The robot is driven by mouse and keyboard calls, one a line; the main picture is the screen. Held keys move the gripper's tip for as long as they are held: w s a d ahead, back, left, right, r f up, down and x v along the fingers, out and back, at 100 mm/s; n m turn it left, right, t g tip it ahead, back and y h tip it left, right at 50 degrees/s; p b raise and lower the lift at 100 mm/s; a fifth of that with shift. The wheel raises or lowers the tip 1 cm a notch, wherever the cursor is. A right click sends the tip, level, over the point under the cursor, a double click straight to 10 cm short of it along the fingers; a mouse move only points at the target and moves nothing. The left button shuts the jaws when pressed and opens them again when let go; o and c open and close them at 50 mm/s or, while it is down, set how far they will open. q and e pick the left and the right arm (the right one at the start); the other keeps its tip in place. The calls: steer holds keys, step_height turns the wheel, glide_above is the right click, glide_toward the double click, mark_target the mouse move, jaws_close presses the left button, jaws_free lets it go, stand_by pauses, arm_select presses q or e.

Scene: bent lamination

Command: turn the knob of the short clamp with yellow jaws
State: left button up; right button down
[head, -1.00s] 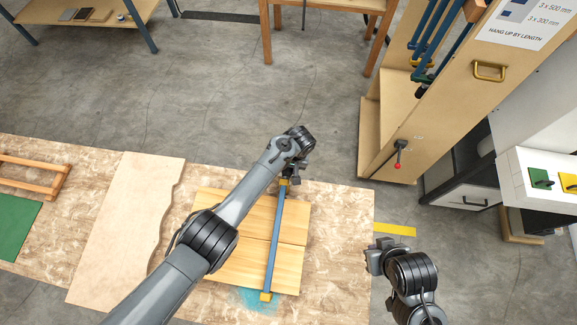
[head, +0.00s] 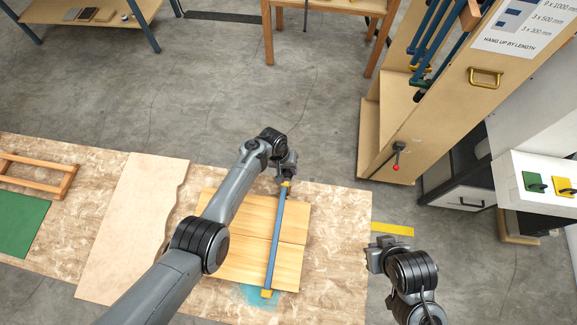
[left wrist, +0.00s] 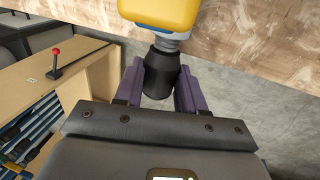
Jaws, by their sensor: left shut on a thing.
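The clamp has a blue bar (head: 276,238) and yellow jaws (head: 266,293). It lies across two light wooden boards (head: 231,258), from their near edge to their far edge. My left gripper (head: 288,170) is at the clamp's far end. In the left wrist view its purple fingers (left wrist: 159,88) are shut on the black knob (left wrist: 161,76), with a yellow jaw (left wrist: 175,12) just beyond it. The knob is hidden in the head view. My right gripper (head: 376,254) is off the table's right edge, apart from the clamp; its fingers are too unclear to judge.
A pale wavy-edged panel (head: 130,220), a green mat (head: 18,228) and a wooden frame (head: 40,172) lie on the table's left. A wooden rack (head: 440,110) with blue clamps stands at the right. A yellow floor strip (head: 392,229) lies beyond the table's right edge.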

arm_select(q)
steer(key=shift+a+h, duration=0.2)
steer(key=shift+h, duration=0.9)
steer(key=o, duration=1.1)
steer(key=shift+f, duration=0.1)
steer(key=shift+c, duration=0.2)
steer(key=shift+a+r, duration=0.1)
steer(key=shift+r, duration=0.25)
steer(key=p+v, duration=0.5)
steer(key=v, duration=0.5)
steer(key=shift+a, duration=0.15)
